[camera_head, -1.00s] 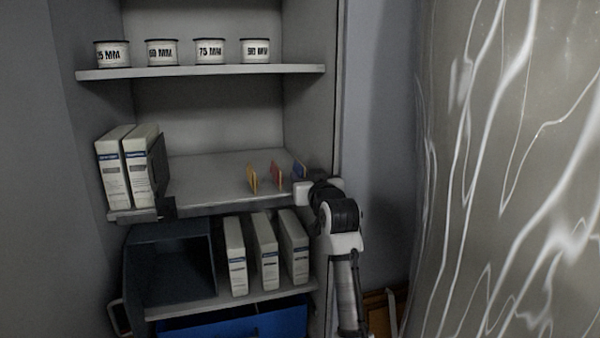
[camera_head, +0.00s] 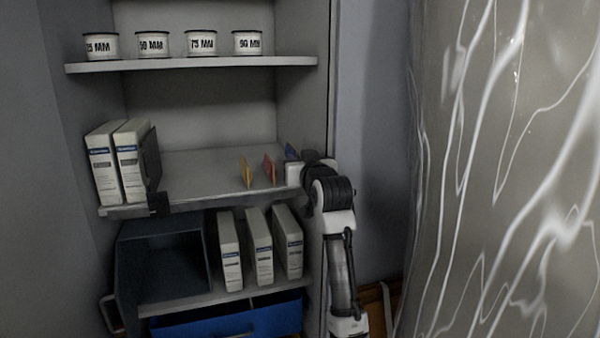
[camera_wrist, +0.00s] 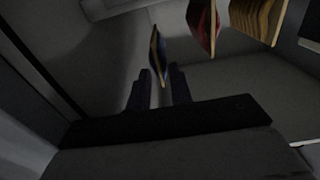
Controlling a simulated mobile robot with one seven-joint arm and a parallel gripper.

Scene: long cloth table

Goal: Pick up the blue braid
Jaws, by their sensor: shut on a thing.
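The blue braid (camera_head: 291,151) is a thin upright card at the right end of the middle shelf, partly hidden by my arm in the head view. In the wrist view the blue braid (camera_wrist: 157,52) rises between the two dark fingers of my gripper (camera_wrist: 158,80), which is shut on it. Its lower edge is hidden in the head view, so I cannot tell how far it is above the shelf.
A red card (camera_head: 269,169) and a yellow card (camera_head: 246,173) stand just left of the blue one. White binders (camera_head: 131,165) stand at the left with a black bookend (camera_head: 152,158). The cabinet's right side wall is close to my arm.

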